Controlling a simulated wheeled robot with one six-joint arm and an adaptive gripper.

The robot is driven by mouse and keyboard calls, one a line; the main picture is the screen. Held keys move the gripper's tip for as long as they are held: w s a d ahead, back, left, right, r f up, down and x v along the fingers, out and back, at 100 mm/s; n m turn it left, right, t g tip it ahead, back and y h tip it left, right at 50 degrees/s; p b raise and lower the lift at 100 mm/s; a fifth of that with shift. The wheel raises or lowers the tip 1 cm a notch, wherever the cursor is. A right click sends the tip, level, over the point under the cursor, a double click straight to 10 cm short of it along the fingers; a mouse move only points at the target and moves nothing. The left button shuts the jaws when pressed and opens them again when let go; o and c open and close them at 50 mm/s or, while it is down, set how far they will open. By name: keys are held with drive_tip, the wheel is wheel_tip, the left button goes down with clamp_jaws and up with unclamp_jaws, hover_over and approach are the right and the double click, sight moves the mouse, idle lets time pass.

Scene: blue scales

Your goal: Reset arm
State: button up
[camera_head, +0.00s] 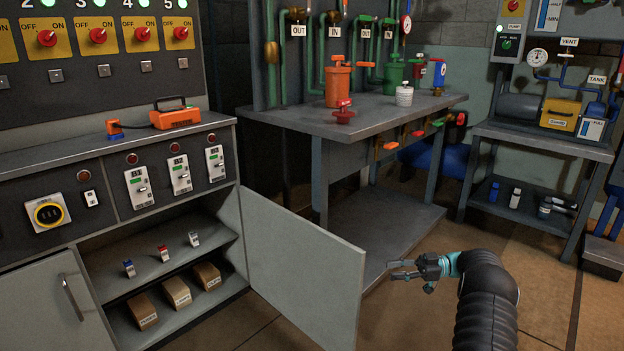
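My gripper (404,270) is at the lower right of the head view, at the end of my black, ribbed arm. It points left, with its two fingers apart and nothing seen between them. It is in front of the grey workbench and to the right of the open cabinet door (300,262). It looks apart from the door, though the exact depth is hard to tell.
The workbench (378,112) bears red, green, white and blue containers. A smaller table (545,140) with a yellow box stands at right. The brown floor (405,315) around my gripper looks clear.

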drive_tip(key=w+d+f+m+t+h, duration=0.3)
drive_tip(key=w+f+t+h, duration=0.1)
drive_tip(key=w+t, duration=0.15)
drive_tip(key=w+d+f+m+t+h, duration=0.3)
drive_tip(key=w+t, duration=0.2)
drive_tip(key=w, duration=0.1)
drive_tip(key=w+d+r+m+t+h, duration=0.1)
drive_tip(key=w+d+m+t+h, duration=0.1)
drive_tip(key=d+m+h, duration=0.35)
drive_tip(key=s+d+r+m+g+h+p, duration=0.1)
drive_tip(key=s+d+r+m+g+h, duration=0.3)
drive_tip(key=s+r+h, duration=0.5)
drive_tip(key=s+a+r+m+g+p, duration=0.1)
drive_tip(key=s+a+r+g, duration=0.2)
drive_tip(key=s, duration=0.4)
drive_tip(key=s+a+r+m+g, duration=0.2)
drive_tip(key=s+a, duration=0.2)
drive_tip(key=s, duration=0.3)
drive_tip(key=s+a+r+y+p, duration=0.1)
drive_tip(key=s+a+r, duration=0.5)
drive_tip(key=s+a, duration=0.2)
drive_tip(key=s+a+r+y+p, duration=0.1)
drive_tip(key=s+a+r, duration=0.5)
drive_tip(key=s, duration=0.7)
drive_tip(key=s+a+r+t+y+p, duration=0.1)
drive_tip(key=s+a+r+y+p, duration=0.1)
drive_tip(key=s+a+r, duration=0.4)
drive_tip(key=s+a, duration=0.4)
drive_tip(key=s, duration=0.1)
drive_tip(key=shift+a, duration=0.2)
